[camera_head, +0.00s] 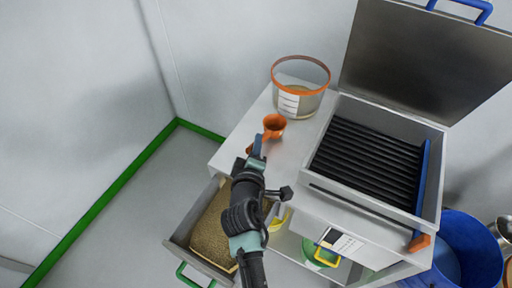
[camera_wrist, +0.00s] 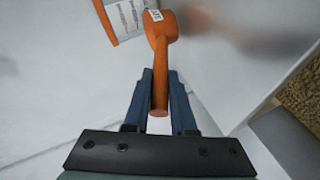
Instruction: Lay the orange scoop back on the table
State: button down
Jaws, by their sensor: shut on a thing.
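The orange scoop (camera_head: 274,125) is at the left part of the pale table top (camera_head: 300,134) in the head view, its cup facing up. In the wrist view the scoop (camera_wrist: 158,28) has a small white label, and its handle lies between the blue fingers. My gripper (camera_head: 257,146) is shut on the handle; the wrist view shows my gripper (camera_wrist: 160,80) with a finger on each side of it. The scoop is over or on the table; I cannot tell whether it touches.
A clear orange-rimmed tub (camera_head: 298,103) stands behind the scoop. An open metal box (camera_head: 440,165) with black slats fills the right side of the table. An open drawer (camera_head: 181,240) of brown granules juts out at the front left. A blue bin (camera_head: 475,250) stands at right.

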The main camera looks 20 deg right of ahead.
jog(key=shift+f, duration=0.4)
jog(key=c, duration=1.2)
grip_release()
jog(key=shift+f, duration=0.1)
jog(key=o, duration=0.5)
jog(key=shift+c, duration=0.2)
